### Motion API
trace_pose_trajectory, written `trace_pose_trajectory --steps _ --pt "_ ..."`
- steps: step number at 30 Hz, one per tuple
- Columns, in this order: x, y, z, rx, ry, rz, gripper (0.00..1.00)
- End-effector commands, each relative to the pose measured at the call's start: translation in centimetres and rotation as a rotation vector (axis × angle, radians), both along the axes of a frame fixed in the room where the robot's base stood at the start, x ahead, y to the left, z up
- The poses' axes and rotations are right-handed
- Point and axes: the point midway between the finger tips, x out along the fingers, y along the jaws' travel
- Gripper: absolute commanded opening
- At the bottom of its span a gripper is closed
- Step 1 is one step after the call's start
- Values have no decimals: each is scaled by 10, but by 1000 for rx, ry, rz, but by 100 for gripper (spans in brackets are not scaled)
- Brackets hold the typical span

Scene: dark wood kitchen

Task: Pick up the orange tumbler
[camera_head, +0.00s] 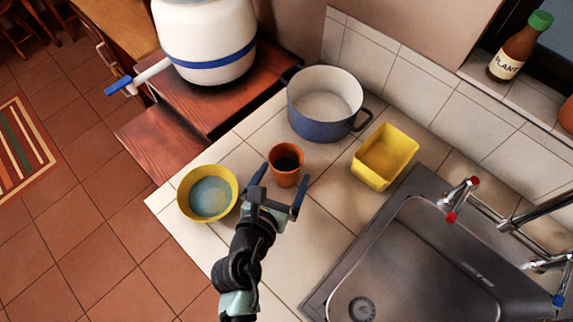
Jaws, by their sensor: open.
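The orange tumbler (286,177) stands upright on the tiled counter, with a dark inside. My gripper (281,186) is open, its two dark fingers pointing toward the tumbler. The left fingertip is to the left of the tumbler and the right fingertip to its lower right. The tumbler shows between the finger ends, and I cannot tell whether either finger touches it.
A yellow bowl (186,184) with a blue-grey inside stands close left of my gripper. A blue pot (322,126) stands behind the tumbler, and a yellow rectangular container (367,175) is to its right. The sink (420,265) lies at the right, with red- and blue-tipped taps.

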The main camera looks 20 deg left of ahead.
Motion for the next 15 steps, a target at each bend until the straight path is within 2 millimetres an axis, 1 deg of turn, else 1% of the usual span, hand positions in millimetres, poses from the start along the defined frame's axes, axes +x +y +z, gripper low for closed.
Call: trace_pose_trajectory --steps 1,8,13,15 --pt "6 1 -2 0 -1 0 100" --pt "20 3 -5 2 -1 -1 100" --pt "43 8 -10 2 -1 -1 100" --pt "51 8 -15 1 -1 0 100"
